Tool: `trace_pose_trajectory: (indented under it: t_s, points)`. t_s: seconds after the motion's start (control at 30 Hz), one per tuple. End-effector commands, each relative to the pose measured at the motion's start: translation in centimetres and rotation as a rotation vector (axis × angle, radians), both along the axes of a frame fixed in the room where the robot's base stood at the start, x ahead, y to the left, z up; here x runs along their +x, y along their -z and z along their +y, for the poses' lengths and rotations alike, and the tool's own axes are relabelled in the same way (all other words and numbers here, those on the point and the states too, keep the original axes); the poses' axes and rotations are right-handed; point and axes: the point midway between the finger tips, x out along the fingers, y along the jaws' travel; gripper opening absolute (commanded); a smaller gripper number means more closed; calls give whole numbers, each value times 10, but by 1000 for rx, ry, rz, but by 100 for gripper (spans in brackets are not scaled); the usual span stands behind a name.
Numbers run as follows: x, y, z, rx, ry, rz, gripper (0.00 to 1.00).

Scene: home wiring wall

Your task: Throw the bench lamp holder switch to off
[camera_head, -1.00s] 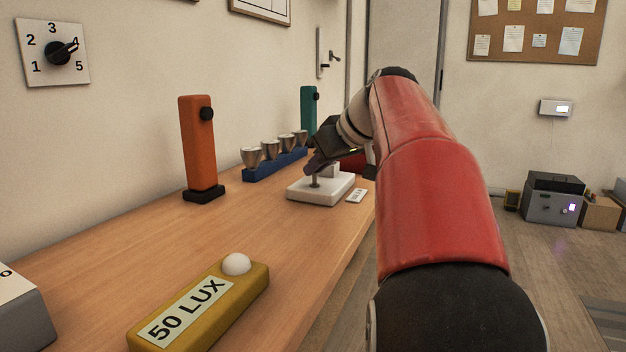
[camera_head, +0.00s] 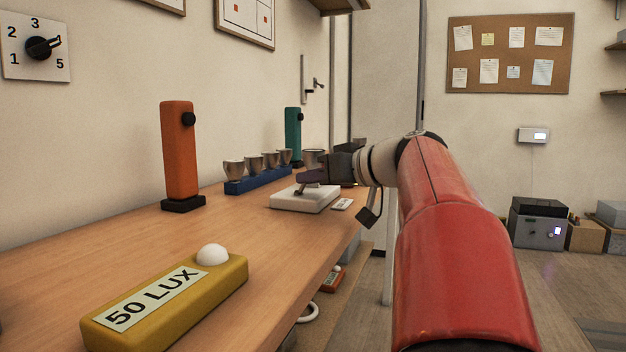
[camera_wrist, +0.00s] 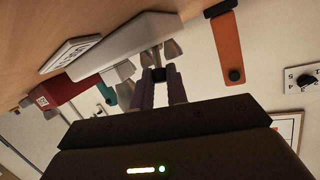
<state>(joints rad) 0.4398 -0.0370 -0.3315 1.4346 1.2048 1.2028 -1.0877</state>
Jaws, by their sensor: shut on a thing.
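The switch is a white block (camera_head: 305,200) on the wooden bench with a short metal lever (camera_head: 300,190) standing from its top. My gripper (camera_head: 312,178) comes in from the right, low over the block, and is shut on the lever's end.
A small label card (camera_head: 342,204) lies beside the block. A blue rack of metal cups (camera_head: 258,181), an orange post (camera_head: 179,150) and a teal post (camera_head: 293,133) stand behind. A yellow 50 LUX box (camera_head: 165,305) is in the foreground. The bench's front edge is close on the right.

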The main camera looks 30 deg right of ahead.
Motion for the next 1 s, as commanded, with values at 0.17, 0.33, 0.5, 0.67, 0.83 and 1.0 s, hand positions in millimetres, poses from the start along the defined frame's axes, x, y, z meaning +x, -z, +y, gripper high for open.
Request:
trace_pose_trajectory:
  t_s: [0.17,0.33,0.5,0.67,0.83,1.0]
  points:
    - [0,0,0,1,1,-1,0]
    - [0,0,0,1,1,0,19]
    - [0,0,0,0,1,0,37]
    - [0,0,0,0,0,0,37]
    - [-6,-2,-3,0,2,-1,37]
    - [-29,-10,-12,0,3,-2,37]
